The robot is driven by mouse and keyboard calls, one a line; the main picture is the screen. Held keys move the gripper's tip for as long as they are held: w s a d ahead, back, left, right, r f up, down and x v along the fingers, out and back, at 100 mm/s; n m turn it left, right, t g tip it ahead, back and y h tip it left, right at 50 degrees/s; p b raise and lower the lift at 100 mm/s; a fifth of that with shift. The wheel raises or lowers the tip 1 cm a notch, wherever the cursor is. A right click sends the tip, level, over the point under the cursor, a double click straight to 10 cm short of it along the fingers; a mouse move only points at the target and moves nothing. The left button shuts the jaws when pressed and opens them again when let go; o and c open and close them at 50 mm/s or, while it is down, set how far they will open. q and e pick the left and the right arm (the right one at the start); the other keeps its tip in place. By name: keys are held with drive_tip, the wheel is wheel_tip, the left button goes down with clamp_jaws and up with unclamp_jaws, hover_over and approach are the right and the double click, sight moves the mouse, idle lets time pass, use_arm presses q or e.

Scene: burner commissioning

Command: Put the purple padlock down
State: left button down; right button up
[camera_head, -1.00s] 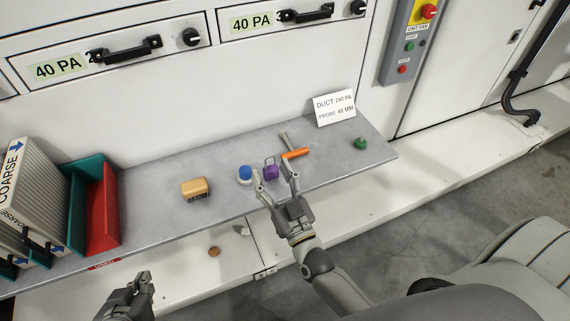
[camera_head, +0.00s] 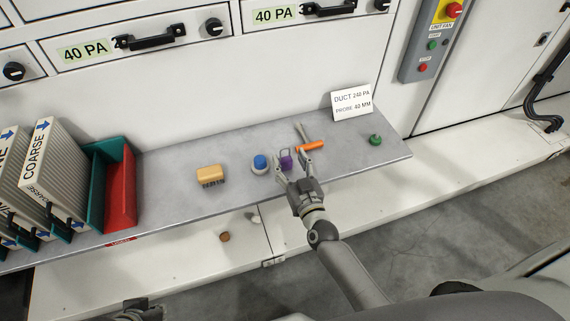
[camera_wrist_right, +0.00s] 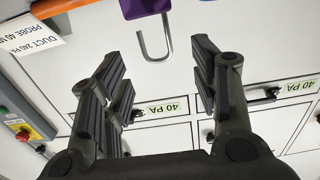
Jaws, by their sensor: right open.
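The purple padlock (camera_head: 286,163) stands on the grey shelf (camera_head: 190,210), its shackle pointing up. In the right wrist view the padlock (camera_wrist_right: 146,9) is at the top edge, cut off, with its grey shackle in clear sight. My right gripper (camera_head: 293,168) is open, with its fingers in front of the padlock. In the right wrist view the padlock lies beyond the fingertips (camera_wrist_right: 158,60), apart from them. My left gripper (camera_head: 140,312) is only partly in view at the bottom edge; its jaws cannot be made out.
A blue-topped item (camera_head: 260,163) stands close left of the padlock. An orange-handled tool (camera_head: 310,146) lies close right. A yellow block (camera_head: 209,175), a green knob-like item (camera_head: 375,140) and a sign (camera_head: 352,101) are on the shelf. Red and teal bins (camera_head: 122,190) and filters stand left.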

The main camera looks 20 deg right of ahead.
drive_tip(key=shift+w+r+b, duration=0.1)
drive_tip(key=shift+w+b, duration=0.25)
drive_tip(key=shift+w, duration=1.6)
clamp_jaws()
